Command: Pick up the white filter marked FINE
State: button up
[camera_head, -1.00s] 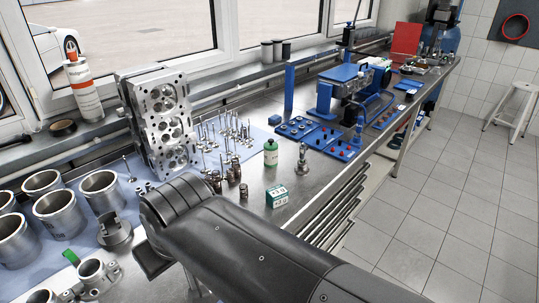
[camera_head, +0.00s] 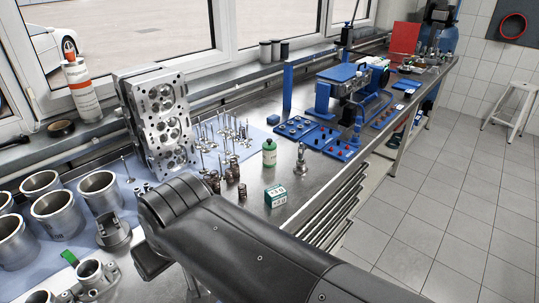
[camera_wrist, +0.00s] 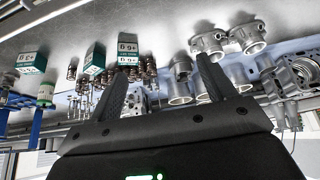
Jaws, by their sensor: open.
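No filter marked FINE can be made out. Two small pale cylinders (camera_head: 264,50) and a dark cylinder (camera_head: 285,49) stand on the window sill at the back; they are too small to read. My gripper (camera_wrist: 160,68) is open in the wrist view, its two dark fingers well apart with nothing held between them. It faces the bench, far from the sill cylinders. In the head view my arm hides most of the gripper.
A green-and-white box (camera_head: 275,196) and a green bottle (camera_head: 269,152) stand on the bench near my arm. Valves, springs, a cylinder head (camera_head: 160,125) and metal cylinder liners (camera_head: 60,214) crowd the left.

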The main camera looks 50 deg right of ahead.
jog(key=w+d+r+m+h, duration=0.1)
jog(key=w+d+r, duration=0.3)
jog(key=w+d, duration=0.6)
jog(key=m+g, duration=0.1)
jog(key=m, duration=0.3)
send_over(270, 145)
jog(key=s, duration=0.3)
notch_tip(270, 145, down, 10)
jog(key=shift+n+h, duration=0.3)
jog(key=shift+h, duration=0.1)
jog(key=x, duration=0.5)
jog(key=shift+w+a+f, duration=0.2)
jog(key=shift+w+f, duration=0.05)
jog(key=x, duration=0.5)
jog(key=shift+s+a, duration=0.1)
jog(key=shift+a, duration=0.15)
